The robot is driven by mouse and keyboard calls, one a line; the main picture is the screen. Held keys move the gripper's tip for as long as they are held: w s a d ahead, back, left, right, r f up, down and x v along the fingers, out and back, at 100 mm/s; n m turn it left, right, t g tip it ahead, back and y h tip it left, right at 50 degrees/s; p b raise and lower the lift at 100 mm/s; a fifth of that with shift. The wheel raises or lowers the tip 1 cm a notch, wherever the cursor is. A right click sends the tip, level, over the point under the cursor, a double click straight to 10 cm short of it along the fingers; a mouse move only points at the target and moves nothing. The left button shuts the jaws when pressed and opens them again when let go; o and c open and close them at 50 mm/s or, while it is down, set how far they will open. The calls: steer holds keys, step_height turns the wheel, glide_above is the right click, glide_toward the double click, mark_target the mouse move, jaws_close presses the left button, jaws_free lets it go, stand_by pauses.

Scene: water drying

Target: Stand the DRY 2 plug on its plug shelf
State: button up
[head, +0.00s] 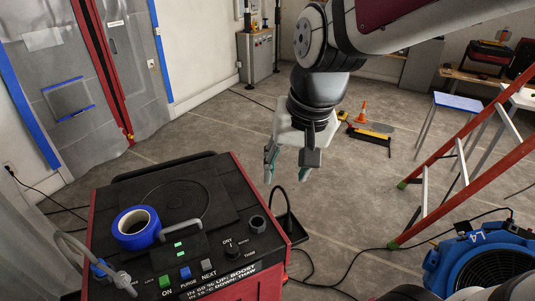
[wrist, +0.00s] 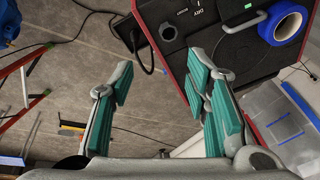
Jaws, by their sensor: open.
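My gripper (head: 290,165) is open and empty, pointing down above the floor just beyond the right back corner of the dark red-sided machine. Its teal-padded fingers stand apart in the wrist view (wrist: 155,85). A small black ledge (head: 291,229) projects from the machine's right side, with a looped black cord (head: 279,196) rising by it. The cord also shows beyond the fingers in the wrist view (wrist: 137,45). I cannot tell which part is the DRY 2 plug or read any such label, nor whether the ledge is the plug shelf.
The machine top (head: 218,190) carries a blue tape roll (head: 138,228), buttons, a knob and a grey hose. A blue fan (head: 480,265) and an orange ladder (head: 460,165) stand at right. Cables cross the floor.

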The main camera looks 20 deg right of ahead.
steer(key=s+a+r+n+t, duration=0.2)
steer(key=s+r+n, duration=0.2)
steer(key=s, duration=0.5)
steer(key=shift+n, duration=0.5)
steer(key=shift+w, duration=0.1)
steer(key=shift+c, duration=1.2)
steer(key=shift+d, duration=0.1)
